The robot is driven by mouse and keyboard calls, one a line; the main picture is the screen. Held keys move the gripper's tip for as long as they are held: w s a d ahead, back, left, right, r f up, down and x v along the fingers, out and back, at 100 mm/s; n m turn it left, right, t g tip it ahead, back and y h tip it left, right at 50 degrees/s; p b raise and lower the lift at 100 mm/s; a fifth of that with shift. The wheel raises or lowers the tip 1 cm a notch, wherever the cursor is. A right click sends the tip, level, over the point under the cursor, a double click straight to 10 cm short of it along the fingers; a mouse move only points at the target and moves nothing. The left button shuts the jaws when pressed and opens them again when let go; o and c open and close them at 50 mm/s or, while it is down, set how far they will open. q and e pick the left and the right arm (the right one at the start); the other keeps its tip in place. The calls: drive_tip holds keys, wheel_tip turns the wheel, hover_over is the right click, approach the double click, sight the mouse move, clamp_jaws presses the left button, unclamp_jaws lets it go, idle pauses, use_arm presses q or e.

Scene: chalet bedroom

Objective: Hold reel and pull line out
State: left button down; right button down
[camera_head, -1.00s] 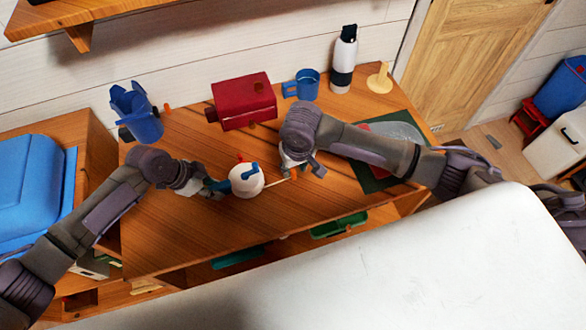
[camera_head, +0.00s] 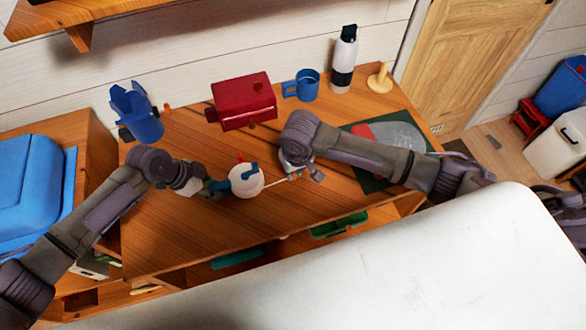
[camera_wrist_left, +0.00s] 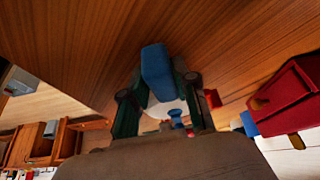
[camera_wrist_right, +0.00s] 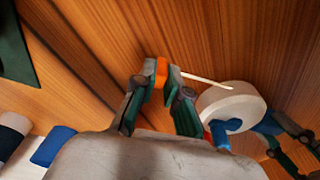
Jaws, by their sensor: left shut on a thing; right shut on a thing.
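The reel (camera_head: 246,181) is a white drum with a blue crank on its side. My left gripper (camera_head: 214,186) is shut on its blue handle, and the left wrist view shows this blue block (camera_wrist_left: 157,72) between the fingers. A short pale line (camera_wrist_right: 207,80) sticks out from the drum towards my right gripper (camera_head: 292,173). In the right wrist view my right gripper (camera_wrist_right: 160,80) is shut on an orange tab (camera_wrist_right: 161,71) at the line's end. The reel also shows there as a white disc (camera_wrist_right: 232,103).
A red box (camera_head: 244,101), a blue mug (camera_head: 306,85), a bottle (camera_head: 344,62) and a blue holder (camera_head: 138,112) stand along the table's back. A dark green mat (camera_head: 372,184) lies under my right arm. The table's front middle is clear.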

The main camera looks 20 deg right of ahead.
drive_tip(key=shift+d, duration=0.15)
drive_tip(key=shift+w+d, duration=0.2)
drive_tip(key=shift+d, duration=1.7)
drive_tip(key=c, duration=1.2)
unclamp_jaws()
drive_tip(key=shift+o, duration=0.2)
drive_tip(key=shift+a, duration=0.2)
drive_tip(key=shift+a+r, duration=0.1)
drive_tip(key=shift+r, duration=0.1)
drive_tip(key=shift+s+r, duration=0.15)
drive_tip(key=shift+r, duration=0.8)
drive_tip(key=shift+s+r, duration=0.2)
drive_tip(key=shift+r, duration=0.7)
drive_tip(key=shift+s+r, duration=0.15)
drive_tip(key=shift+r, duration=0.8)
